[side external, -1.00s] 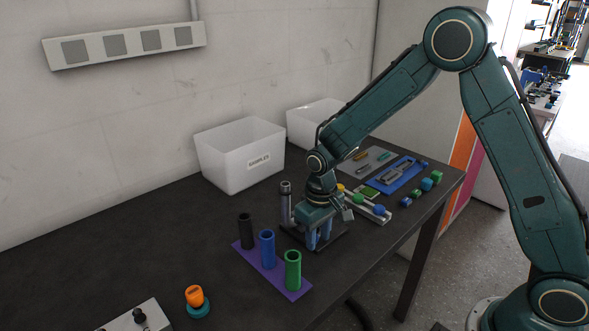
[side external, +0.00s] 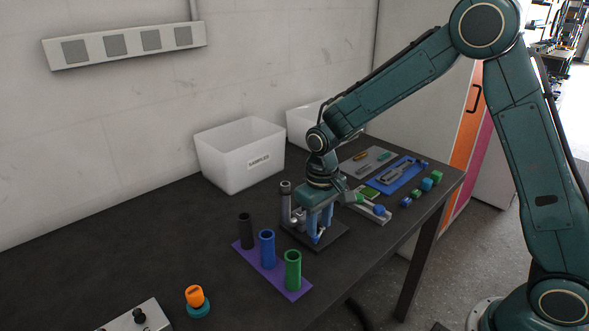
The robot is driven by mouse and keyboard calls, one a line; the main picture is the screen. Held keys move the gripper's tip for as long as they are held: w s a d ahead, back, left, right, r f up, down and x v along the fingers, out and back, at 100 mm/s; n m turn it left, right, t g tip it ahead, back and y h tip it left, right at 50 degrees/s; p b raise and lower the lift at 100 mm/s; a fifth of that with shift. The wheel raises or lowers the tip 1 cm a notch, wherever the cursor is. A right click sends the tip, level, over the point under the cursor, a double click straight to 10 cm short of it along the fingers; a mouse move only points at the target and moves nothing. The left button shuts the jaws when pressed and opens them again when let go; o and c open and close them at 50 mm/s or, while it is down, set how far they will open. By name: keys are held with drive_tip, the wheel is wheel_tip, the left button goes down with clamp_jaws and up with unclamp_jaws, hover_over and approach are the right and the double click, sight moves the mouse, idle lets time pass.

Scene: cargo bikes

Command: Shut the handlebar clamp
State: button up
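A dark base plate (side external: 333,236) lies on the table with a grey upright post (side external: 286,203) at its left back. Small grey metal parts stand on the plate beside the post. I cannot make out which of them is the handlebar clamp, or whether it is open or closed. My gripper (side external: 318,236) points down over the plate, right of the post. Its blue fingers partly hide the parts there. I cannot tell whether the fingers hold anything or touch the fixture.
Black, blue and green tubes (side external: 293,270) stand on a purple mat (side external: 270,275) in front. An orange-topped button (side external: 195,296) is at front left. A white samples bin (side external: 238,160) stands behind. A light rail (side external: 375,213), blue tray (side external: 402,178) and small blocks (side external: 428,184) lie to the right.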

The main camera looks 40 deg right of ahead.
drive_tip(key=shift+r, duration=0.15)
drive_tip(key=shift+r, duration=1.35)
drive_tip(key=shift+r, duration=0.15)
drive_tip(key=s+d+r+t, duration=0.2)
drive_tip(key=s+d+r, duration=0.1)
drive_tip(key=s+r, duration=0.75)
drive_tip(key=s+r+t, duration=0.1)
drive_tip(key=s+r, duration=0.1)
drive_tip(key=s, duration=0.5)
drive_tip(key=s+d+r+t, duration=0.1)
drive_tip(key=s+r+t, duration=0.1)
drive_tip(key=s, duration=0.5)
drive_tip(key=shift+d+r+t, duration=0.3)
drive_tip(key=shift+r, duration=0.45)
